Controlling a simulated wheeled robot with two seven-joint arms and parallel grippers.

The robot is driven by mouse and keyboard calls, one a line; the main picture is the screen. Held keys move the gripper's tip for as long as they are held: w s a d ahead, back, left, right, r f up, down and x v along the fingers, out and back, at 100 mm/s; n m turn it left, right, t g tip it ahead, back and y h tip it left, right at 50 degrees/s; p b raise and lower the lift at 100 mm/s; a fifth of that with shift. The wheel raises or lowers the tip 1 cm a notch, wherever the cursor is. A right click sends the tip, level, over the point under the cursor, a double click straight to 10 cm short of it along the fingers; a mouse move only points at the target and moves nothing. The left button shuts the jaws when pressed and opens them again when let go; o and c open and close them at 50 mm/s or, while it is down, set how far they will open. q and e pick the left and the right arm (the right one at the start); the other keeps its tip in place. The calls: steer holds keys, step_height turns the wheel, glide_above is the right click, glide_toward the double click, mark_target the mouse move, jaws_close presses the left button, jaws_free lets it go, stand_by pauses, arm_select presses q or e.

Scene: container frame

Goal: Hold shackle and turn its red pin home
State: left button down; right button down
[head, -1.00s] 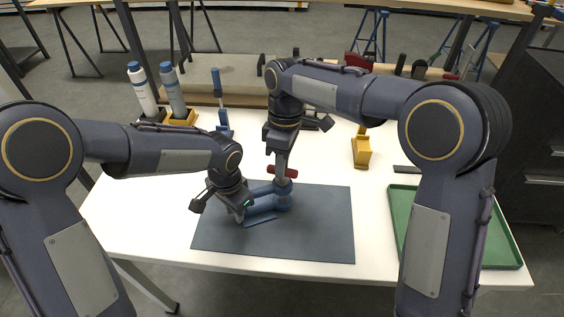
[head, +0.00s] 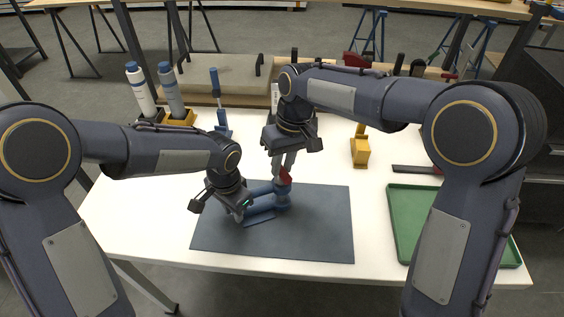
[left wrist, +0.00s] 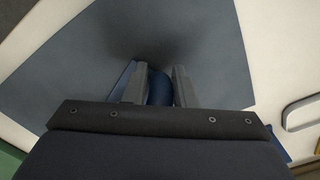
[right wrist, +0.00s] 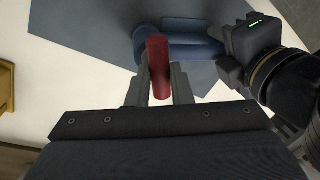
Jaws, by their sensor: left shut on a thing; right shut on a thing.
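The blue shackle (head: 262,212) lies on the grey mat (head: 320,235), its eye end toward the right. My left gripper (head: 240,213) is shut on the shackle's bow; in the left wrist view the blue bow (left wrist: 159,88) sits between the fingers. The red pin (head: 284,177) stands at the shackle's eye, its crossbar between the fingers of my right gripper (head: 287,168). In the right wrist view the red crossbar (right wrist: 158,66) lies between the shut fingers, with the blue shackle (right wrist: 185,45) beyond. How deep the pin sits is hidden.
A green tray (head: 432,215) stands at the right of the white table. Two bottles (head: 140,88) in holders, a blue-handled tool (head: 218,103) and a yellow block (head: 360,150) stand toward the back. The table's front strip is clear.

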mark_target(285, 179)
steer(key=m, duration=0.2)
steer(key=m+t, duration=0.1)
steer(key=m, duration=0.2)
steer(key=shift+s+r+m, duration=0.15)
steer(key=shift+m, duration=0.15)
steer(key=m+t, duration=0.1)
steer(key=m, duration=0.4)
steer(key=shift+s, duration=0.1)
steer(key=m+t, duration=0.1)
steer(key=m, duration=0.4)
steer(key=shift+m+h, duration=0.3)
steer(key=shift+m, duration=0.1)
steer(key=shift+m+h, duration=0.5)
steer(key=shift+m, duration=1.7)
steer(key=c, duration=1.3)
jaws_free()
steer(key=shift+s, duration=0.15)
step_height(285, 179, up, 12)
steer(key=s, duration=0.2)
steer(key=shift+s+d, duration=0.2)
